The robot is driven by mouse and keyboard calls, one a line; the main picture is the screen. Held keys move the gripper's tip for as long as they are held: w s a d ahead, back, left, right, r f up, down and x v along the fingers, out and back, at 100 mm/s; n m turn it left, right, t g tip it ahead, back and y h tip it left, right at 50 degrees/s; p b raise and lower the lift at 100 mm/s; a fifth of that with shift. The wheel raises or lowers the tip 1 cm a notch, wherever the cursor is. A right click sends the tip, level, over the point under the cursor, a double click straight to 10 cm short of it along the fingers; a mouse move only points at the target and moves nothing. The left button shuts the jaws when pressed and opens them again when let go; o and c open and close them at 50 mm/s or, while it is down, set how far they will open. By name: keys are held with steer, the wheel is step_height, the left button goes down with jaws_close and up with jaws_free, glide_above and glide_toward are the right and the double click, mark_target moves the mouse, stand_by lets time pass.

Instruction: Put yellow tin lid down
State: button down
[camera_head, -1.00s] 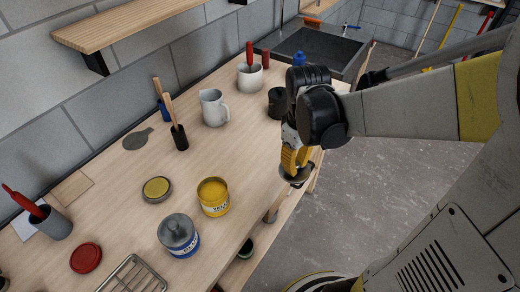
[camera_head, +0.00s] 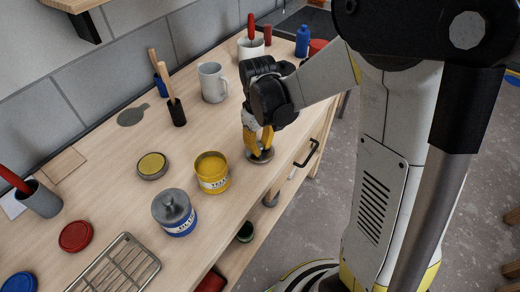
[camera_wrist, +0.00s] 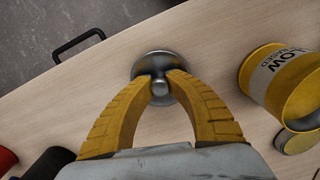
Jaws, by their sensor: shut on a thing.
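The yellow tin lid (camera_head: 262,157) is a grey metal disc with a round knob. My gripper (camera_head: 258,138) is shut on its knob, over the worktop near its front edge. In the wrist view the lid (camera_wrist: 150,64) shows beyond my yellow fingers (camera_wrist: 160,92), with the knob between their tips. It looks level and very near the wood; I cannot tell if it touches. The open yellow tin (camera_head: 212,174) stands just left of the lid, apart from it, with yellow paint inside. It also shows at the right of the wrist view (camera_wrist: 275,78).
A wire rack (camera_head: 115,266) lies nearer. A white jug (camera_head: 212,82) stands behind my gripper. A black handle (camera_head: 306,153) sticks out from the bench front.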

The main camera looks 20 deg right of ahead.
mark_target(260, 146)
steer(key=shift+f, duration=0.2)
steer(key=c, duration=1.4)
jaws_free()
steer(key=shift+o, duration=0.2)
step_height(260, 146, up, 12)
steer(key=p, duration=0.4)
steer(key=s+r+m+t, duration=0.5)
steer(key=s+r+t, duration=0.2)
steer(key=s, duration=0.5)
steer(key=shift+s+r, duration=0.15)
steer(key=shift+s, duration=0.2)
